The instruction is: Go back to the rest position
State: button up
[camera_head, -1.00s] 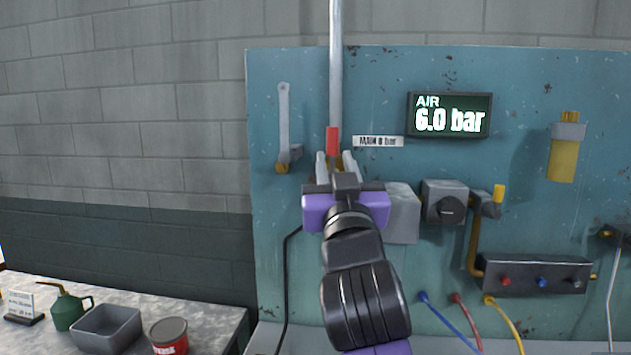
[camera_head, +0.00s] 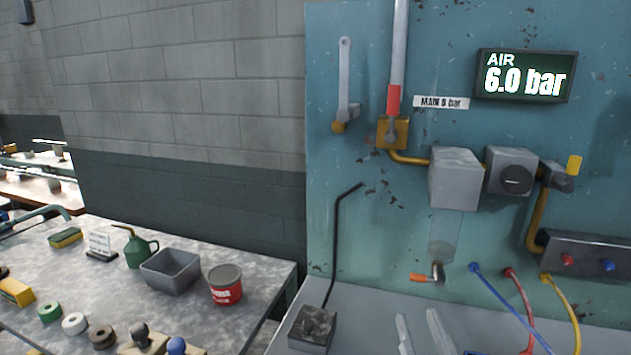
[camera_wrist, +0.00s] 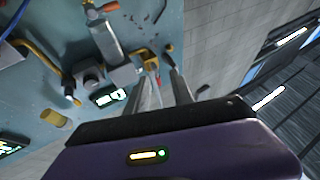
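My gripper (camera_head: 420,332) shows at the bottom edge of the head view, with only its two pale fingers visible. They stand apart with nothing seen between them, below the wall panel's fittings. In the wrist view my gripper (camera_wrist: 162,68) also has its fingers spread and empty. The main valve (camera_head: 393,132) is a brass block on the teal panel (camera_head: 405,230). Its red handle (camera_head: 393,99) points up along the grey pipe (camera_head: 400,45). The gripper is well below and apart from the valve.
The display (camera_head: 525,76) reads AIR 6.0 bar. A grey filter unit (camera_head: 455,178) and a regulator (camera_head: 508,170) stand out from the panel. A drain with an orange handle (camera_head: 424,278) hangs below. A bench (camera_head: 215,325) at left holds a grey bin (camera_head: 171,271), a red tin (camera_head: 225,285) and tools.

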jog(key=s+d+f+g, duration=0.2)
jog(key=s+f, duration=0.4)
jog(key=s, duration=0.4)
jog(key=s+d+f+m+g+h, duration=0.1)
jog(key=s+d+f+g, duration=0.1)
jog(key=s+f, duration=0.4)
jog(key=s+d+f+m+g+h, duration=0.1)
jog(key=s+f, duration=0.6)
jog(key=s, duration=0.8)
jog(key=d+g, duration=0.1)
jog(key=g, duration=0.1)
jog(key=shift+s+g, duration=0.35)
jog(key=shift+g, duration=0.05)
jog(key=shift+d, duration=0.2)
